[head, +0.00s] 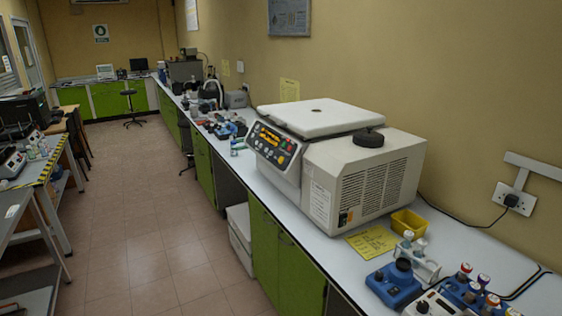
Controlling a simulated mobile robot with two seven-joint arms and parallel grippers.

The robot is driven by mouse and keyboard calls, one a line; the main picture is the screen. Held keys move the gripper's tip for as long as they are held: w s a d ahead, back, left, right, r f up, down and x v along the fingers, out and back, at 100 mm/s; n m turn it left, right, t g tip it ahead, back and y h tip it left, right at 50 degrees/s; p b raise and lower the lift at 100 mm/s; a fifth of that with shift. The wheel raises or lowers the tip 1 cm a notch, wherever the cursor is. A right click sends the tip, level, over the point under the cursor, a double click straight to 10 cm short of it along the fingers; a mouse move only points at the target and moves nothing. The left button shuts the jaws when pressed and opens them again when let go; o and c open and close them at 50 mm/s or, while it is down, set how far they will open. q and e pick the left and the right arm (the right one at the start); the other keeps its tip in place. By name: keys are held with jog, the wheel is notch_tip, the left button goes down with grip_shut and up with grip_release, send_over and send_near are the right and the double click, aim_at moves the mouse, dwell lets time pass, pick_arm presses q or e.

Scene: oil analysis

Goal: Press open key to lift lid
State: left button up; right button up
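A large off-white benchtop machine (345,188), which looks like a centrifuge, stands on the right-hand bench. Its flat white lid (318,115) lies level on top and looks closed. The dark control panel (270,145) with a lit display and coloured keys is on its left side, facing the aisle. The keys are too small to read, so I cannot tell which is the open key. A black round knob-like part (368,138) sits on top of the housing. Neither of my grippers is in view.
A yellow sheet (372,242), a yellow tray (408,222), a blue device (394,286) and racks of capped tubes (420,262) crowd the bench to the machine's right. Smaller items line the bench beyond it. The tiled aisle (150,220) is clear. A metal table (25,240) stands at left.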

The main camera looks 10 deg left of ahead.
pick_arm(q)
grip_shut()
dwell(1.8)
